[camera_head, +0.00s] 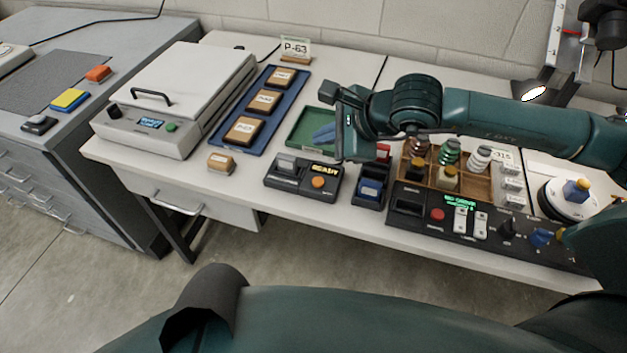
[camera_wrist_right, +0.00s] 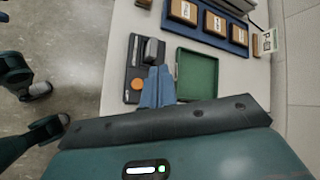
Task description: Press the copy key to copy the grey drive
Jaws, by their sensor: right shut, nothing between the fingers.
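The copy station (camera_head: 303,178) is a dark box near the table's front edge, with a lit display reading READY. The orange key (camera_head: 318,182) sits on its top and also shows in the wrist view (camera_wrist_right: 137,84). The grey drive (camera_head: 286,162) stands in the station's left slot; the wrist view shows it too (camera_wrist_right: 151,50). My right gripper (camera_head: 322,133) is shut and empty, its blue fingers above and behind the station, in front of the green tray. In the wrist view its fingertips (camera_wrist_right: 157,75) appear beside the key, apart from it. My left gripper is not seen.
A green tray (camera_head: 300,132) lies behind the station. A small tan block (camera_head: 221,162) and a blue tray (camera_head: 226,139) of wooden blocks are left.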

